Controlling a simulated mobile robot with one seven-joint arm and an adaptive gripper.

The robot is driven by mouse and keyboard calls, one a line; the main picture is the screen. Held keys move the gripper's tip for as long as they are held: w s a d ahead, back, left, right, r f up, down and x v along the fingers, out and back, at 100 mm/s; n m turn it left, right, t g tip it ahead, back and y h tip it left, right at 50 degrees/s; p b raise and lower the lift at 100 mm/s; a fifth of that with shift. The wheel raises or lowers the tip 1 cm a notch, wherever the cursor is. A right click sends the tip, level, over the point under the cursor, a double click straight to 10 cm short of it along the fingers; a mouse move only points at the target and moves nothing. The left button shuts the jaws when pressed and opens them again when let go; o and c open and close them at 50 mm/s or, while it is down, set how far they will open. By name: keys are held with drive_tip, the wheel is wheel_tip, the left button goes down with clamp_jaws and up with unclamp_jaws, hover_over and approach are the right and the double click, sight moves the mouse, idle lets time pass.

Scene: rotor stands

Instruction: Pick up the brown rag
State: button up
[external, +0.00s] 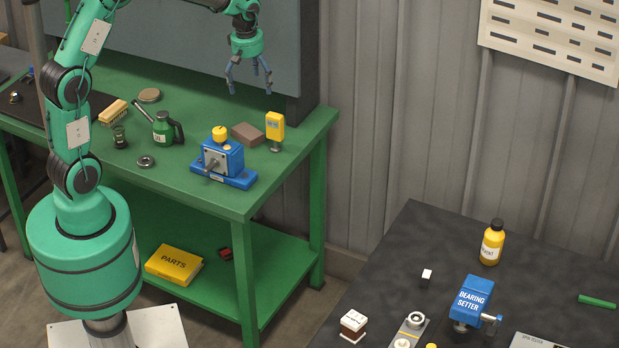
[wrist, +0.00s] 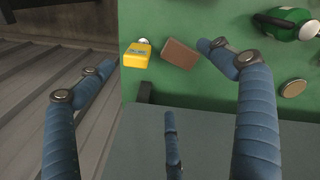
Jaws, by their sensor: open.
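The brown rag (external: 247,133) is a flat, folded, rectangular piece on the green bench, behind the blue device and left of the yellow tool. In the wrist view the brown rag (wrist: 180,54) lies between the yellow tool and the tip of the right-hand finger. My gripper (external: 249,80) is open and empty, high above the back of the bench, above and apart from the rag. In the wrist view its blue fingers (wrist: 160,85) are spread wide with nothing between them.
A yellow tool (external: 275,127) stands close right of the rag, and a blue device with a yellow knob (external: 222,160) stands in front. A green oil can (external: 165,129) is to the left. A grey panel (external: 200,45) rises behind the bench. A dark table (external: 390,275) is at right.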

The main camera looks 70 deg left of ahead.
drive_tip(key=a+f+n, duration=0.4)
drive_tip(key=a+f, duration=0.5)
drive_tip(key=f, duration=0.1)
drive_tip(key=shift+w+g, duration=0.35)
drive_tip(key=shift+g, duration=0.05)
hover_over(250, 129)
drive_tip(key=shift+f+b, duration=0.4)
drive_tip(key=shift+f, duration=3.8)
drive_tip(key=shift+f, duration=0.1)
drive_tip(key=shift+f+b, duration=0.5)
drive_tip(key=shift+f, duration=2.05)
drive_tip(key=shift+c, duration=0.5)
drive_tip(key=c, duration=1.2)
